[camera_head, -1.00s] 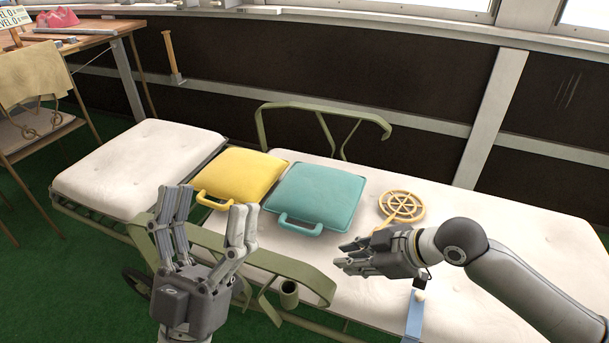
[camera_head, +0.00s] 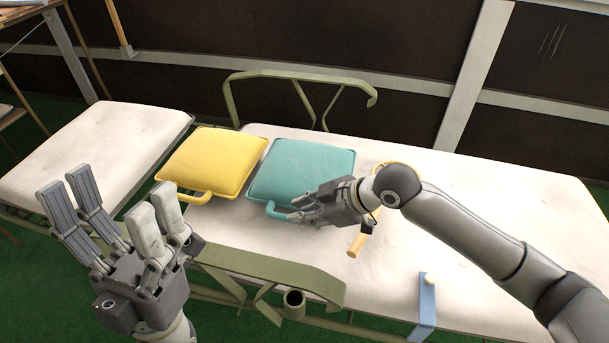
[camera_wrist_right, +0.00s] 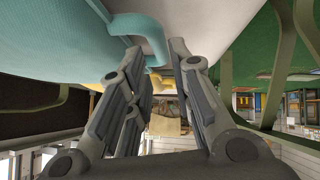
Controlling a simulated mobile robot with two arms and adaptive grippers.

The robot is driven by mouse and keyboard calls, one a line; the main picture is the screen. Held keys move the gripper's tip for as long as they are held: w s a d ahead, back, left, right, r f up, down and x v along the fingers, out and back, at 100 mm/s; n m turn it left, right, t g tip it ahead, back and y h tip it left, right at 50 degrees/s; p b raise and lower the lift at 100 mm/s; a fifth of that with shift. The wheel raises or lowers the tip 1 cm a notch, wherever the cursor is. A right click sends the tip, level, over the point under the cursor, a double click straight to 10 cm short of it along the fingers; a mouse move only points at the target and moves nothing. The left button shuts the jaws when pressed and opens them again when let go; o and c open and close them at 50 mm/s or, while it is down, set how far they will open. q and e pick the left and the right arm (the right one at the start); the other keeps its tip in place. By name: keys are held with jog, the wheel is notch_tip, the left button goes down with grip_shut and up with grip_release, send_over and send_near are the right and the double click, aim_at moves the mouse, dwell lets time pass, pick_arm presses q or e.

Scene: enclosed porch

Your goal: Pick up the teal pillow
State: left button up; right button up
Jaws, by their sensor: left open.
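The teal pillow (camera_head: 302,166) lies flat on the white cushioned bed, its handle (camera_head: 277,211) toward me. My right gripper (camera_head: 307,210) is at the pillow's near edge, its fingertips beside the handle and partly covering that corner. In the right wrist view the teal pillow (camera_wrist_right: 45,45) fills the upper left, and its handle (camera_wrist_right: 143,27) hangs near the fingertips. The fingers (camera_wrist_right: 160,75) are spread apart with nothing held between them. I cannot tell whether they touch the handle. My left gripper (camera_head: 112,198) is open and empty, at the left in front of the bed.
A yellow pillow (camera_head: 212,160) lies just left of the teal one. A yellow round tool (camera_head: 357,243) is mostly hidden under my right arm. A green metal rail (camera_head: 290,280) runs along the bed's front, another (camera_head: 300,76) behind. A blue strap (camera_head: 427,305) hangs at the front edge.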

jog(key=shift+w+a+f, duration=0.1)
jog(key=shift+a, duration=0.05)
jog(key=shift+a+f, duration=0.15)
jog(key=shift+f, duration=0.1)
jog(key=b+x, duration=0.3)
jog(key=x, duration=0.1)
jog(key=shift+f, duration=0.15)
jog(key=shift+w+a+f, duration=0.1)
jog(key=shift+w+a, duration=0.05)
jog(key=shift+a, duration=0.05)
jog(key=shift+c, duration=0.3)
grip_shut()
